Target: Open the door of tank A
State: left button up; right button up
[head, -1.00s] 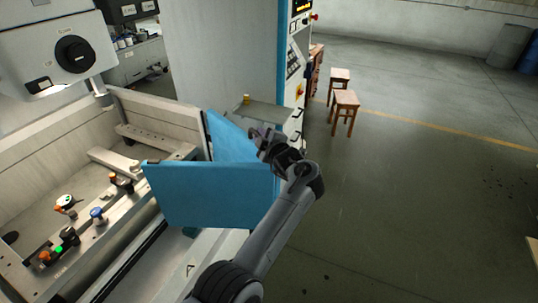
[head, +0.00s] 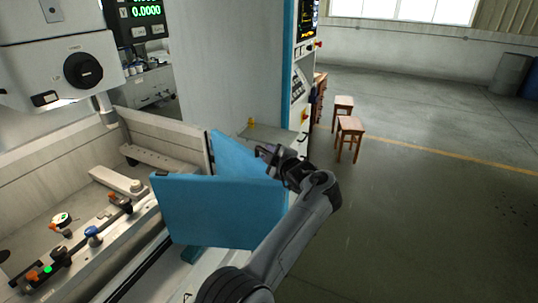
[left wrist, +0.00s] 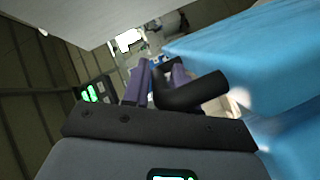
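The tank door is a pair of blue panels (head: 220,212) standing at an angle to each other in the head view, at the front right corner of the tank (head: 185,140). The door stands partly swung out, with blue surface also along the right of the left wrist view (left wrist: 250,60). My left gripper (head: 268,154) is at the upper right of the panels. In the left wrist view a black bent handle (left wrist: 200,93) lies between its two purple-grey fingers (left wrist: 160,80), which appear closed on it. The handle's far end is hidden. My right gripper is out of view.
Inside the tank are a rail with clamps and coloured knobs (head: 93,235). A white machine head (head: 55,65) hangs above. The control cabinet (head: 300,75) stands behind the door. Two wooden stools (head: 350,128) are beyond; floor at right is clear.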

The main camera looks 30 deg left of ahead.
pick_arm(q)
jog(key=shift+d, duration=0.15)
jog(key=shift+d, duration=0.1)
jog(key=shift+s+d+r, duration=0.1)
jog(key=shift+s+d, duration=0.3)
jog(key=shift+d, duration=0.1)
jog(key=v, duration=0.9)
jog(key=shift+s, duration=0.2)
jog(key=shift+r, duration=0.15)
